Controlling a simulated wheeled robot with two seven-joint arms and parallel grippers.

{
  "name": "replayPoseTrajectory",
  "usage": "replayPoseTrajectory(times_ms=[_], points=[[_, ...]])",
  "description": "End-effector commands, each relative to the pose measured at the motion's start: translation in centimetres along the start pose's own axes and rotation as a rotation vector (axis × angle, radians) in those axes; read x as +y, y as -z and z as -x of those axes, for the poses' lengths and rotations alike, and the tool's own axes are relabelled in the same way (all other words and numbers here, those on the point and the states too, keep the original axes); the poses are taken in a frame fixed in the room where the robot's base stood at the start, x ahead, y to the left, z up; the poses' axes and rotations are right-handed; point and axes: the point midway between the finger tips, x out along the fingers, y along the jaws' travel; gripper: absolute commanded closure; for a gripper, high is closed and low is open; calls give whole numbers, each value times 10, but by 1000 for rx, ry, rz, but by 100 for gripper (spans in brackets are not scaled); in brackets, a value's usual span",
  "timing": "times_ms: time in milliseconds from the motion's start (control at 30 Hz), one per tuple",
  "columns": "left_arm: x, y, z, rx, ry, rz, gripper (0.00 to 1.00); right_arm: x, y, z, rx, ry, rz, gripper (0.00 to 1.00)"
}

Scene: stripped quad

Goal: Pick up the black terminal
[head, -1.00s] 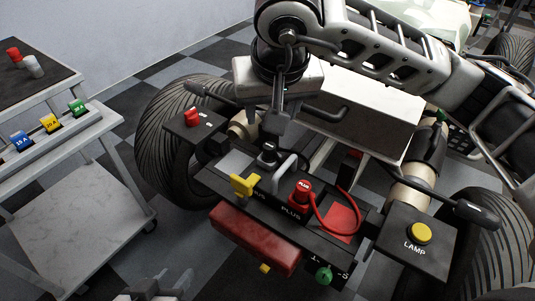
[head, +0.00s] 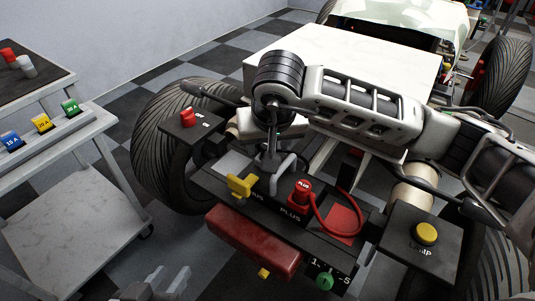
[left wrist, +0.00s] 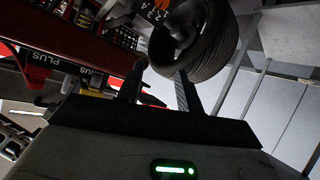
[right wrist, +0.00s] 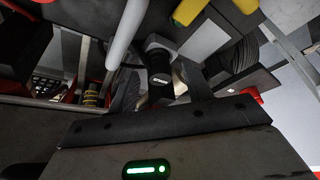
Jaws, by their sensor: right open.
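The black terminal (right wrist: 159,62) with a white label stands between the fingers of my right gripper (right wrist: 160,92) in the right wrist view. The fingers are apart, one on each side of it; I cannot tell whether they touch it. In the head view my right gripper (head: 268,162) reaches down over the black panel beside the grey handle and hides the terminal. My left gripper (head: 165,287) is low at the bottom edge, away from the terminal. Its fingers are apart and empty in the left wrist view (left wrist: 158,88).
Close by are a yellow key (head: 240,186), a grey handle (head: 288,172) and a red PLUS terminal (head: 300,194) with a red cable. A yellow LAMP button (head: 426,233) is at right. A cart (head: 75,215) with coloured fuses stands at left.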

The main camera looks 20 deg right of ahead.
Motion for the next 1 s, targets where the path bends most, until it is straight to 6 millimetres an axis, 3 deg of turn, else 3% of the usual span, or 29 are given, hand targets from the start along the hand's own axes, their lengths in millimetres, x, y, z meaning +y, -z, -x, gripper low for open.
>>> replayPoseTrajectory(times_ms=[133,300,733,933,1000], points=[[0,0,1,-2,-1,-3,64,0,0,0,0,0,0,53],[0,-1,1,-4,0,-3,64,0,0,1,0,0,0,99],[0,-3,-1,-14,2,3,64,0,3,8,2,0,0,100],[-1,-4,0,-38,7,4,64,0,15,34,5,2,0,100],[-2,-4,0,-48,10,6,64,-4,9,49,5,4,4,100]])
